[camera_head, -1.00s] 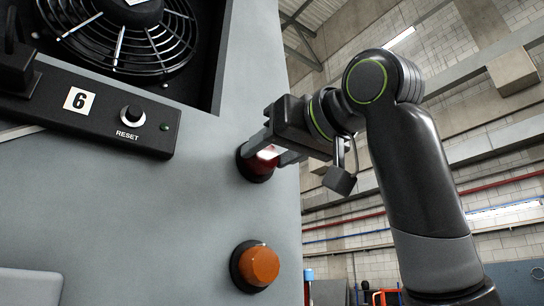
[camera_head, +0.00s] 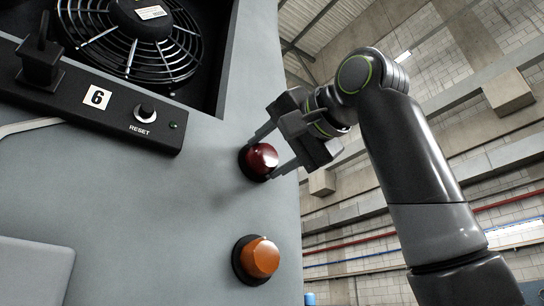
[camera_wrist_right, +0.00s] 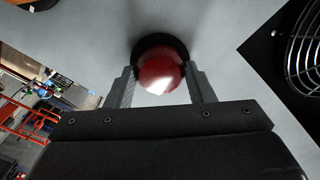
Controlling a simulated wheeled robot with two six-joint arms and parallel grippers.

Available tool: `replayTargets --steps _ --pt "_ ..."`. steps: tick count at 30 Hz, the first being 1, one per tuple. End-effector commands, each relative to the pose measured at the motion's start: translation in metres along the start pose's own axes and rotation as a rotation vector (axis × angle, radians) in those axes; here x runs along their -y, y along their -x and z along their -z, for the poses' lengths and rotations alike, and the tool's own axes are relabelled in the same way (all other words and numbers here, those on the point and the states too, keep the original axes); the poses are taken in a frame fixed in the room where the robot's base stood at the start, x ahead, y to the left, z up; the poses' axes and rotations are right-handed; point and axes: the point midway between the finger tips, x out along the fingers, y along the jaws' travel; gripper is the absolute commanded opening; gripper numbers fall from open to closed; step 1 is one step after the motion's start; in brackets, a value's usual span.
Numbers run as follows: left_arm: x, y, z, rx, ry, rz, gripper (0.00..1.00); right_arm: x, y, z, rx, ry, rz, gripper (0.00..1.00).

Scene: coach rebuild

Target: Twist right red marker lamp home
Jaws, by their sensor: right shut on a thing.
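The right red marker lamp (camera_head: 262,156) is a red dome in a dark round base on the grey panel, near its right edge. My right gripper (camera_head: 264,160) comes in from the right, its two fingers shut on opposite sides of the lamp. In the right wrist view the red lamp (camera_wrist_right: 158,72) sits between the fingertips of my right gripper (camera_wrist_right: 160,76), its dark base partly showing behind it. Whether the lamp is fully seated cannot be told. My left gripper is not in view.
An orange lamp (camera_head: 260,259) is below the red one. At the upper left are a fan grille (camera_head: 130,38) and a dark strip with a reset knob (camera_head: 145,111), number label (camera_head: 97,97) and dark plug (camera_head: 40,62). Open hall space lies right of the panel.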

Motion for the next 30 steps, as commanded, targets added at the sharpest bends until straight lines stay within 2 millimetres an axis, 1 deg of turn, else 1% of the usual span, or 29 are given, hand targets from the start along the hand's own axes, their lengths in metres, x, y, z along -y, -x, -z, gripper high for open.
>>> replayTargets --steps 9,22,23,27,30 --pt "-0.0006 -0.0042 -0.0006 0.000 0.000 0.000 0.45 0.0007 0.0009 0.0009 -0.003 -0.082 0.002 0.26" --pt "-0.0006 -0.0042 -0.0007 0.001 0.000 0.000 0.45 0.0007 0.0008 0.0013 -0.004 -0.091 0.002 0.26" --pt "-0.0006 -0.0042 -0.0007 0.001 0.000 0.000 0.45 0.0007 0.0008 0.0013 -0.003 -0.090 0.002 0.51" --pt "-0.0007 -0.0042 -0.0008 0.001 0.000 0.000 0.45 0.0006 0.0007 0.0009 -0.003 -0.090 0.001 0.69" --pt "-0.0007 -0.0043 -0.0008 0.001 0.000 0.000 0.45 0.0004 0.0005 0.0006 -0.002 -0.089 0.001 0.70"
